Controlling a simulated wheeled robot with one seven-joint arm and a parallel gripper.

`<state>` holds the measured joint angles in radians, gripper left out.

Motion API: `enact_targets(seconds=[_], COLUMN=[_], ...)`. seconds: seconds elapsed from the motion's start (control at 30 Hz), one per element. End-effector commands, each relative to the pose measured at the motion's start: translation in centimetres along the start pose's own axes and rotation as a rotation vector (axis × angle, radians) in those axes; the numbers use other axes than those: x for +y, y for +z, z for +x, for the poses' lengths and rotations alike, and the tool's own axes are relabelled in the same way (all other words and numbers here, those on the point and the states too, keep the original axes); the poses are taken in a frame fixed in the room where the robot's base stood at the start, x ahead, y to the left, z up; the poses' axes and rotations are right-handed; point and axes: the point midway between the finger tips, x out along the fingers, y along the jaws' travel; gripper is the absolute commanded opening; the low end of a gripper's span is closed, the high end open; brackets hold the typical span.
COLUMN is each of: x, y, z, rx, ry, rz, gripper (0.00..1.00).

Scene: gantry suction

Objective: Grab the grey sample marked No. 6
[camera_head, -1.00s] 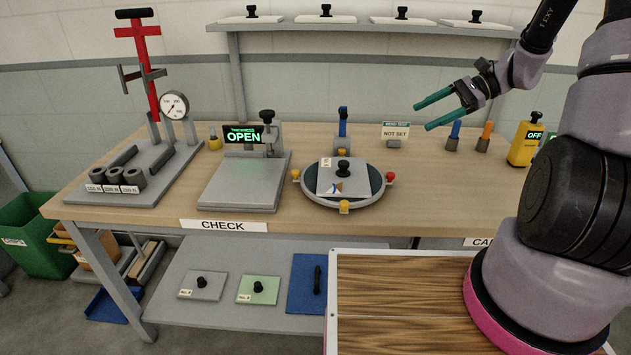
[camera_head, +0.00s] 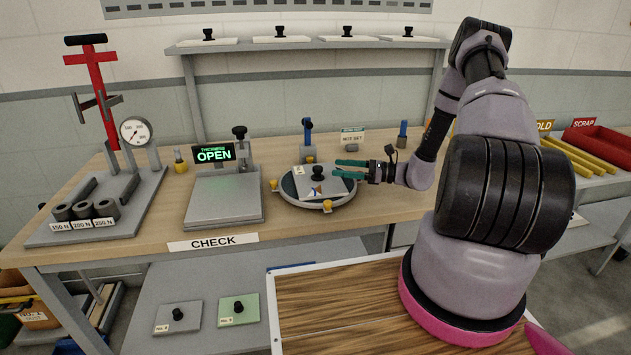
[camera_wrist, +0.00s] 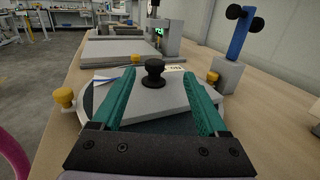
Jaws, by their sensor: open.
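A grey square plate (camera_head: 301,189) with a black knob (camera_head: 318,172) lies on the round turntable (camera_head: 286,185).
Yellow knobs (camera_wrist: 64,97) stick out around the turntable rim. A blue-topped post (camera_head: 307,138) stands behind it. The thickness gauge (camera_head: 223,205), showing OPEN, is to the left. More knobbed plates (camera_head: 281,38) sit on the upper shelf. Bare bench lies right of the turntable.

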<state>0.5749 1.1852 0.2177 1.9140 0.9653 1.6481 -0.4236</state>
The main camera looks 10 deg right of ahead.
Motion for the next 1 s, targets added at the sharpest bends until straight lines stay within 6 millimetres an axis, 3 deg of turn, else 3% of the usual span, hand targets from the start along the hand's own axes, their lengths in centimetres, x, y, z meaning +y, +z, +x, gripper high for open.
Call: enact_targets(seconds=[0.23,0.5,0.8,0.83,0.87,1.0], x=[0.3,0.8,0.8,0.8,0.8,0.8], y=[-0.3,-0.8,-0.8,-0.8,-0.8,-0.8], z=[2.1,5.8,6.4,6.4,6.4,6.4], rx=[0.001,0.001,0.002,0.002,0.002,0.002], ry=[0.003,0.002,0.001,0.001,0.001,0.001], rz=[0.001,-0.001,-0.001,-0.001,-0.001,0.0], gripper=[0.77,0.77,0.77,0.73,0.61,0.08])
